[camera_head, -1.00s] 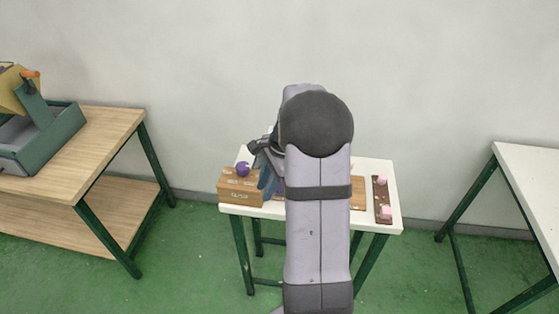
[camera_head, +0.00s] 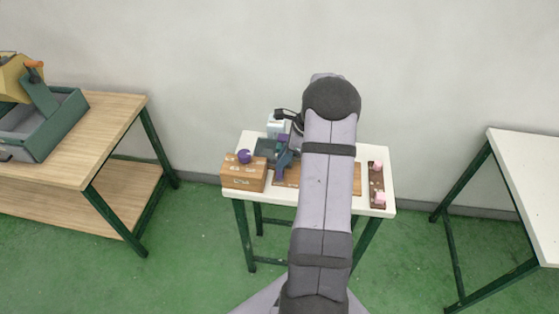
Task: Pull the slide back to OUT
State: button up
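A wooden box (camera_head: 243,179) with a purple knob (camera_head: 244,156) on top stands at the left of the small white table; its front label is too small to read. A dark brown strip (camera_head: 377,187) with two pink blocks (camera_head: 379,198) lies at the table's right. I cannot tell which part is the slide, and no OUT mark is legible. My gripper (camera_head: 283,158), with blue-purple fingers, is above the table just right of the box, apart from the knob. Its fingertips are too small to show whether it is open or shut.
A wooden board (camera_head: 356,178) lies mid-table, partly hidden by my arm. A dark tray (camera_head: 264,147) and a white item (camera_head: 275,125) stand at the back. A wooden bench (camera_head: 118,125) with a green bin (camera_head: 62,118) is at left, a white table (camera_head: 525,150) at right.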

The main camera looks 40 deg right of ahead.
jog(key=shift+p+x, duration=0.3)
jog(key=shift+x, duration=1.1)
grip_shut()
jog(key=s+d+b, duration=0.1)
jog(key=s+d, duration=1.6)
jog(key=shift+s+d, duration=0.2)
grip_release()
jog(key=shift+s, duration=0.1)
jog(key=shift+r, duration=0.1)
